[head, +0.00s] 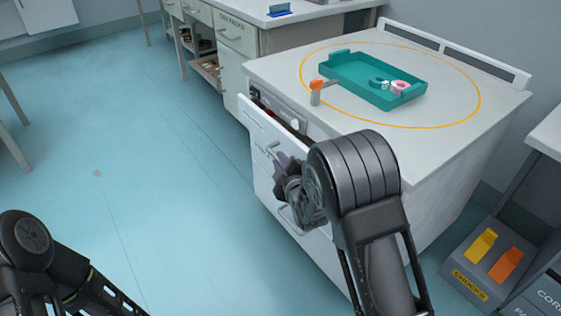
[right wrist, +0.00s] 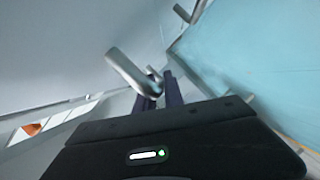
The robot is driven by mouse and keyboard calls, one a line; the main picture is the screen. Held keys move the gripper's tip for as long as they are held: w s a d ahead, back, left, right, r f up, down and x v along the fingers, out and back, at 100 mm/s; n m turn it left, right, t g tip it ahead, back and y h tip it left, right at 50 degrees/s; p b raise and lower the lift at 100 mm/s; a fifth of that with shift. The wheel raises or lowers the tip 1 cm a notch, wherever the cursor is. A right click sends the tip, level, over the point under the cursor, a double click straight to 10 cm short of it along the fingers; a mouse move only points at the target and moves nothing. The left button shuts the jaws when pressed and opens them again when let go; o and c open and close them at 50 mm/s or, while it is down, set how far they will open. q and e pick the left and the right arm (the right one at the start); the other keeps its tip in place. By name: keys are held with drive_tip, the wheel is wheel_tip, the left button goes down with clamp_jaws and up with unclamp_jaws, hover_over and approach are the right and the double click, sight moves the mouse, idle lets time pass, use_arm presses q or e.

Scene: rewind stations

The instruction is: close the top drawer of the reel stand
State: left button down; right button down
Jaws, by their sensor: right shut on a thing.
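The reel stand (head: 440,150) is a white cabinet to the right of centre in the head view. Its top drawer (head: 252,122) stands out from the body, with a dark gap behind its front. My right gripper (head: 280,163) is at the drawer front, shut on the silver bar handle (head: 272,147). In the right wrist view the dark fingers (right wrist: 160,88) close around one end of this handle (right wrist: 130,70). My right forearm hides part of the stand's front. My left arm shows at lower left, but its gripper is out of frame.
A teal tray (head: 345,80) with small parts lies on the stand's top inside an orange ring. An orange-tipped post (head: 316,95) stands near the front edge. A lower handle (head: 288,218) is below. A chocks box (head: 470,285) is at right.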

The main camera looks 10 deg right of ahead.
idle(0.5)
drive_tip(key=d, duration=0.1)
drive_tip(key=w+d, duration=0.1)
drive_tip(key=d+b, duration=0.1)
drive_tip(key=d, duration=0.1)
drive_tip(key=shift+w, duration=0.25)
drive_tip(key=c, duration=1.5)
unclamp_jaws()
drive_tip(key=shift+d, duration=0.1)
drive_tip(key=shift+o, duration=0.2)
